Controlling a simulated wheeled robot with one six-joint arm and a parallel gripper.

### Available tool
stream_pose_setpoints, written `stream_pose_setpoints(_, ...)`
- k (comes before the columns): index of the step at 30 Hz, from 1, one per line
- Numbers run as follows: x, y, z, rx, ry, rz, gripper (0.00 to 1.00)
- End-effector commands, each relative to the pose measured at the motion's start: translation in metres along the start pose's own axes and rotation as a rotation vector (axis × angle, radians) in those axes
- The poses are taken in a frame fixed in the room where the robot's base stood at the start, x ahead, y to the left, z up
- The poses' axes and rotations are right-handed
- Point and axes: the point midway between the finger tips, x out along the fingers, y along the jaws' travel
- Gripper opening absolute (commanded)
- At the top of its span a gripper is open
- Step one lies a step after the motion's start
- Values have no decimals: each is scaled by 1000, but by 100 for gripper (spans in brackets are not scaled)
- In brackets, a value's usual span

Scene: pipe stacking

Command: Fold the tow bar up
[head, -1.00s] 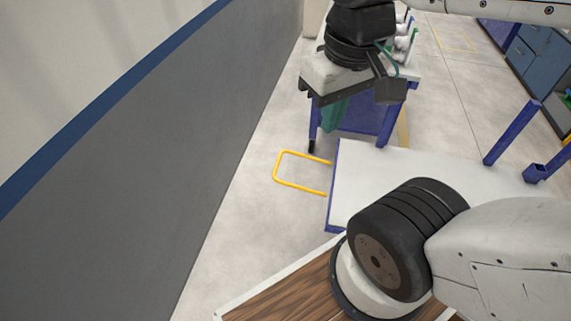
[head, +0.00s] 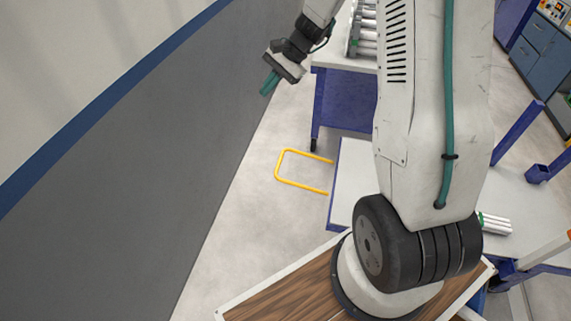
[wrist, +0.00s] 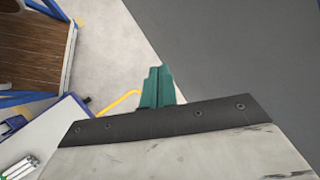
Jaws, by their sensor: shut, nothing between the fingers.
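The tow bar (head: 283,169) is a yellow U-shaped loop. It sticks out to the left from the blue-edged white cart (head: 345,182), low over the floor, in the head view. Part of it also shows in the wrist view (wrist: 118,101), just left of the fingers. My gripper (head: 268,84) has green fingers and is shut and empty. It is up and to the left, above the tow bar in the head picture and apart from it, near the grey wall. The fingers also show in the wrist view (wrist: 157,86).
A blue table (head: 345,98) with pipes on its top stands beyond the cart. The grey wall (head: 130,180) runs along the left. Bare floor (head: 232,215) lies between wall and cart. More pipes (head: 495,224) lie on the cart's right part.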

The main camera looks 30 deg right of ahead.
Motion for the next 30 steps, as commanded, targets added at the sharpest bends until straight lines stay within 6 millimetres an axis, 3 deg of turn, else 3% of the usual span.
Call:
stream_pose_setpoints(1,16,6,-30,77,-10,-27,0)
stream_pose_setpoints(5,51,21,-100,270,-20,-110,0)
stream_pose_setpoints(8,82,42,-154,423,-23,-172,0)
stream_pose_setpoints(15,163,125,-266,792,-17,-307,0)
stream_pose_setpoints(18,195,163,-298,922,-11,-350,0)
stream_pose_setpoints(22,225,202,-324,1047,-3,-391,0)
stream_pose_setpoints(25,239,220,-334,1103,2,-408,0)
stream_pose_setpoints(30,246,230,-339,1133,5,-418,0)
